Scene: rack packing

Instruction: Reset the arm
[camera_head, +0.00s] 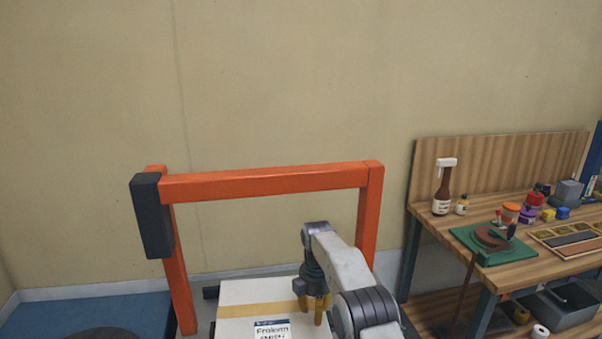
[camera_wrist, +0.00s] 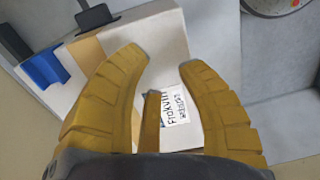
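My gripper (camera_head: 314,306) points down in the head view, above or beside the right part of a white box (camera_head: 237,294). The box has a tan tape strip and a printed label (camera_head: 272,331). In the wrist view my gripper's yellow fingers (camera_wrist: 166,75) are spread apart, with nothing seen between the tips. The white box (camera_wrist: 165,45) and its label show beyond the fingers. I cannot tell whether a finger touches the box. My grey arm reaches up from the bottom of the head view and bends down at the wrist.
An orange frame (camera_head: 265,184) with a dark block (camera_head: 152,215) on its left post stands behind the box. A blue mat (camera_head: 100,316) lies at left.

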